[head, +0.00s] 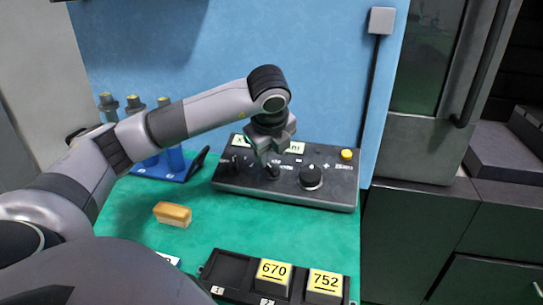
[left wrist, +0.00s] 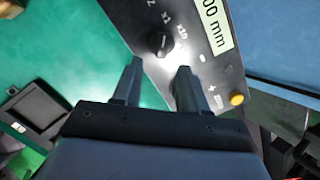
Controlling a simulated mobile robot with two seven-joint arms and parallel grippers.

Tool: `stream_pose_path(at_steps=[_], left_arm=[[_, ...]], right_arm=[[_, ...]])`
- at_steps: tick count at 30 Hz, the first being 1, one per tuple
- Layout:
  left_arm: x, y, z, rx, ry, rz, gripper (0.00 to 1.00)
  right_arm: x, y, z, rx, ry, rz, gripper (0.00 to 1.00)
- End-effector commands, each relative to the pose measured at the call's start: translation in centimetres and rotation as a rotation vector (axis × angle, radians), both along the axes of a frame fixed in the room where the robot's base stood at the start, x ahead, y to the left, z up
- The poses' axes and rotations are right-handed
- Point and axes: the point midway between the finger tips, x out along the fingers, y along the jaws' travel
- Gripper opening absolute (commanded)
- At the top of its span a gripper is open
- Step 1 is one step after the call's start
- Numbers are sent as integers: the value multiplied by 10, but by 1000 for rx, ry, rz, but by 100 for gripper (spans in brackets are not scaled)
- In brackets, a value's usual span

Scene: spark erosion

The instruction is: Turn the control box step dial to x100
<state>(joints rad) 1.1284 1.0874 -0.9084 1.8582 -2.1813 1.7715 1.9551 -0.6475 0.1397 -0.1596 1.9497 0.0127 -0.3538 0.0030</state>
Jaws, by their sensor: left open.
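The control box (head: 240,188) is a dark sloped panel at the back of the green bench, with a display (head: 294,147). The small black step dial (head: 272,172) lies just below my left gripper (head: 270,155). In the left wrist view the step dial (left wrist: 157,45) has a light mark and stands just beyond the open fingertips (left wrist: 157,68), apart from them. The labels x1 and x10 show beside it; x100 is not readable, and I cannot tell for certain which label the mark points at. My right gripper is not in view.
A large black knob (head: 311,177) and a yellow button (head: 346,154) are right of the dial on the box. A brush-like block (head: 172,214), a blue holder (head: 172,160) and a black tray (head: 228,270) with numbered blocks stand on the bench. A blue wall is behind.

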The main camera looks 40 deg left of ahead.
Motion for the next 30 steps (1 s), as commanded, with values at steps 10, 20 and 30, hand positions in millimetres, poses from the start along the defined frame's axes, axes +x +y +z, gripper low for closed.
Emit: stream_pose_path(at_steps=[10, 20, 30], left_arm=[[7, 9, -20, 3, 3, 4, 43], [23, 21, -58, 2, 1, 3, 43], [25, 23, -63, 2, -1, 2, 43]], right_arm=[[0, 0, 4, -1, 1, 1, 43], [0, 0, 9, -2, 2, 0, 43], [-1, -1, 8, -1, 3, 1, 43]])
